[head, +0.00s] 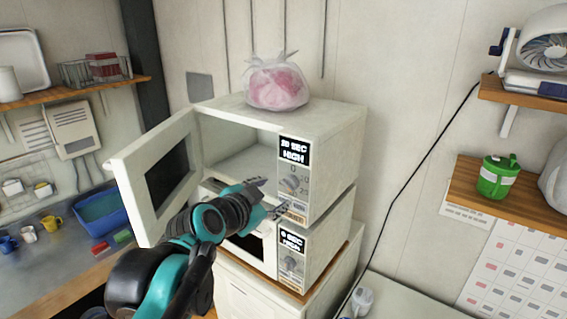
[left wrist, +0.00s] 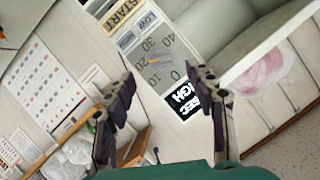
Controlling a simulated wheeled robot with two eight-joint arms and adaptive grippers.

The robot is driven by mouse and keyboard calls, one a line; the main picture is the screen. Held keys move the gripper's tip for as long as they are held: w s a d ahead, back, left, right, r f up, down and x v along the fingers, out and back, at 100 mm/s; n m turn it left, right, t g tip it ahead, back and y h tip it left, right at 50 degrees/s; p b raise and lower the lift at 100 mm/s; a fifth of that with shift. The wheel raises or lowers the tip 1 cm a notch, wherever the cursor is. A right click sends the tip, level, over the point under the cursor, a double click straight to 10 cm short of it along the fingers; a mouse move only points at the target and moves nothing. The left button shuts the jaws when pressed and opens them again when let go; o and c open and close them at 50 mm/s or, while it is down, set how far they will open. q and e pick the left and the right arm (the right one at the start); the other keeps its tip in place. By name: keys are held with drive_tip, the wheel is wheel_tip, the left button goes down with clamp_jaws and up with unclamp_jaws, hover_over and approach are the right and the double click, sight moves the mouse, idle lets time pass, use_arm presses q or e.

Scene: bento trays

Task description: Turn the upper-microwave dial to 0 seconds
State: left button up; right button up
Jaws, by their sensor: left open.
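The upper microwave (head: 335,170) stands on the lower one with its door (head: 125,170) swung open to the left. Its display (head: 294,151) shows a SEC value, too blurred to read surely, above HIGH. The dial (head: 292,182) sits below the display. My left gripper (head: 274,196) is open, just left of and below the dial, apparently not touching it. In the left wrist view, the dial (left wrist: 155,60) appears between the fingertips of my left gripper (left wrist: 160,75), among printed numbers. The display (left wrist: 186,99) is partly hidden by a finger. My right gripper is not in view.
The lower microwave (head: 325,240) has its own display (head: 291,242) and dial. A bag with pink contents (head: 276,82) rests on the upper microwave. The open door stands beside my left arm. A shelf with a green cup (head: 497,177) is at the right.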

sight(287, 186)
use_arm(q)
drive_tip(key=x, duration=0.2)
drive_tip(key=p+x, duration=0.1)
drive_tip(key=x, duration=0.4)
drive_tip(key=shift+w+d+r, duration=0.1)
drive_tip(key=shift+w+d, duration=0.25)
drive_tip(key=shift+w, duration=0.05)
drive_tip(key=shift+s, duration=0.1)
drive_tip(key=c, duration=1.2)
